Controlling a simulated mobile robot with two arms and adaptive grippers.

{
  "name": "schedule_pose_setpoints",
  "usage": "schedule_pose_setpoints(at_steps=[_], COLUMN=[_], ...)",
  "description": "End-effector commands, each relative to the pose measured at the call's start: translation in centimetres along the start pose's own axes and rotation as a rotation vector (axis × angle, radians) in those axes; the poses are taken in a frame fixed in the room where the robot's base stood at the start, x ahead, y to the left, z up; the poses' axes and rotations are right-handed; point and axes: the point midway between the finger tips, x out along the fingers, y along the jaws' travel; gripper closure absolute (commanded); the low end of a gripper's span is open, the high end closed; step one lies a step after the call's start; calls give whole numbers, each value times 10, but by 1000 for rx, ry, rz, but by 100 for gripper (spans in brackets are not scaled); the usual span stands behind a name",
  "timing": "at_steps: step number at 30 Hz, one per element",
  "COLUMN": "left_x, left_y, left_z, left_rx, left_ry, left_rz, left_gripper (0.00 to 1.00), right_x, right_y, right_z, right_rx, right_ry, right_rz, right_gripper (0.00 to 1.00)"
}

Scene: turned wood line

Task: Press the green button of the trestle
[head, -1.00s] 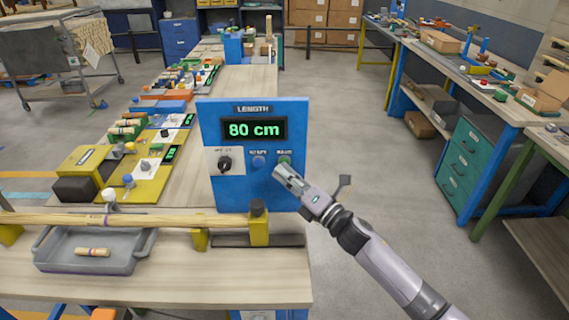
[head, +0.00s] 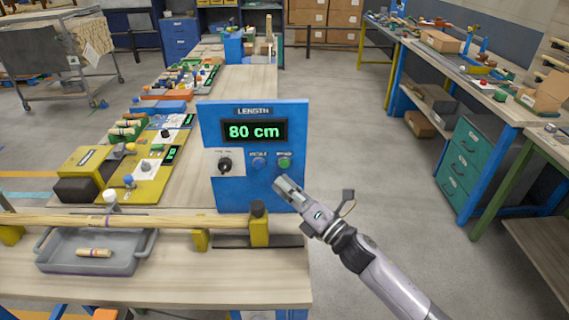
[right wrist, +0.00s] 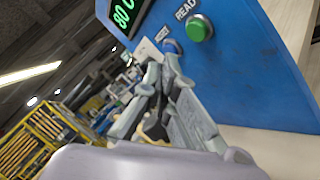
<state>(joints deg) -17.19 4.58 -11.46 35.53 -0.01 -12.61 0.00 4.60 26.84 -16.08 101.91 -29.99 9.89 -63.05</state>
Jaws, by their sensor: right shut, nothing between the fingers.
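The blue panel (head: 225,188) stands upright on the bench, with a display (head: 255,131) reading 80 cm. Its green button (head: 284,162) is at the right of a row, beside a blue button (head: 259,163) and a black knob (head: 224,165). In the right wrist view the green button (right wrist: 200,28) is fully visible above the fingers. My right gripper (head: 281,184) is shut and empty, in front of the panel and just below the green button in the picture. The fingers also show in the right wrist view (right wrist: 165,75). My left gripper is not in view.
A wooden rod (head: 130,221) lies across yellow supports in front of the panel. A grey tray (head: 120,262) holds a short wooden piece (head: 94,253). Several yellow fixtures stand at the left. Open floor lies right of the bench.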

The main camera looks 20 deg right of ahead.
Motion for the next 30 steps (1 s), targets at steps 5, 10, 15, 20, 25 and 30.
schedule_pose_setpoints(at_steps=[5, 10, 15, 20, 25, 30], left_x=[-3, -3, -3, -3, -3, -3], left_y=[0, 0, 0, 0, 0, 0], left_z=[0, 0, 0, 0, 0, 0], left_rx=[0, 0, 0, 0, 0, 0], left_ry=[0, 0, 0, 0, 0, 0], left_rz=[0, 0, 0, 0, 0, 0], left_gripper=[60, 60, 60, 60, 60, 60], right_x=[-12, -16, -16, -16, -16, -16], right_y=[9, 12, 12, 12, 12, 12], right_z=[-9, -12, -12, -12, -12, -12], right_rx=[1, 0, 0, 0, 0, 1], right_ry=[1, -1, -1, 0, 0, -1], right_rz=[0, 0, 0, 0, 0, -1], right_gripper=[100, 100, 100, 100, 100, 100])
